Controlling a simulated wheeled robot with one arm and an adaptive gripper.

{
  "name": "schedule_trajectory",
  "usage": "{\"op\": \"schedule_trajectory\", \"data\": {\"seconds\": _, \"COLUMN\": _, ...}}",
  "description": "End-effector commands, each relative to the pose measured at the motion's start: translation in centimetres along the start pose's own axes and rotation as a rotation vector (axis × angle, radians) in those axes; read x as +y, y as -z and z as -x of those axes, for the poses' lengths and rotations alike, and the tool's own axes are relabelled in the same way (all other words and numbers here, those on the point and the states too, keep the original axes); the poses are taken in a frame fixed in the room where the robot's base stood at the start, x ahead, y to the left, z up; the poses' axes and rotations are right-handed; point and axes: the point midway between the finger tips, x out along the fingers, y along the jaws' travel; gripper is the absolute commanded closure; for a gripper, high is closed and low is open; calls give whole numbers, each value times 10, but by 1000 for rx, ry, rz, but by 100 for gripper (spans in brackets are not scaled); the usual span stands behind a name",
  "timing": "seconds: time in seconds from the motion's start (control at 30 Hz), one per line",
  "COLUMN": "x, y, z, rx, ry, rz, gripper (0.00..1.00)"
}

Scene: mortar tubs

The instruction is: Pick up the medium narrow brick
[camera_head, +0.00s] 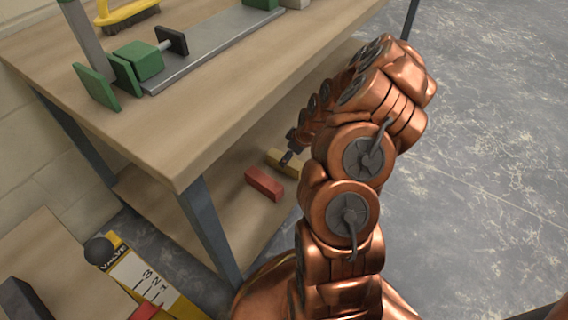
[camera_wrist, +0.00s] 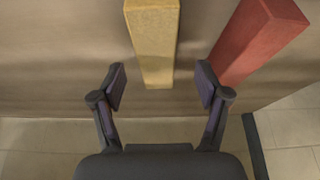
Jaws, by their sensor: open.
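A yellow brick (camera_head: 292,169) and a red brick (camera_head: 264,183) lie on the lower shelf of the workbench, the red one to the left in the head view. I cannot tell for certain which one is the medium narrow brick. My gripper (camera_head: 287,157) is at the yellow brick, which it partly hides. In the wrist view my gripper (camera_wrist: 161,87) is open, its fingers apart. The near end of the yellow brick (camera_wrist: 154,45) is centred between or just beyond the fingertips. The red brick (camera_wrist: 262,38) lies at an angle beside the right finger.
The bench top (camera_head: 180,130) overhangs the shelf (camera_head: 240,212), with a dark metal leg (camera_head: 208,225) at its corner. A green and grey clamp (camera_head: 145,62) and a yellow-handled brush (camera_head: 125,14) are on top. Open floor (camera_head: 480,150) lies to the right.

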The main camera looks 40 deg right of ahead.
Motion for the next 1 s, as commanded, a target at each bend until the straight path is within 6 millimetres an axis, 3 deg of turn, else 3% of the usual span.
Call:
{"op": "schedule_trajectory", "data": {"seconds": 0.4, "x": 5, "y": 2, "z": -48, "rx": -1, "ry": -1, "rz": -4, "gripper": 25}}
{"op": "schedule_trajectory", "data": {"seconds": 0.67, "x": 6, "y": 2, "z": -48, "rx": 0, "ry": -2, "rz": -4, "gripper": 25}}
{"op": "schedule_trajectory", "data": {"seconds": 1.0, "x": 6, "y": 2, "z": -48, "rx": 0, "ry": -2, "rz": -5, "gripper": 60}}
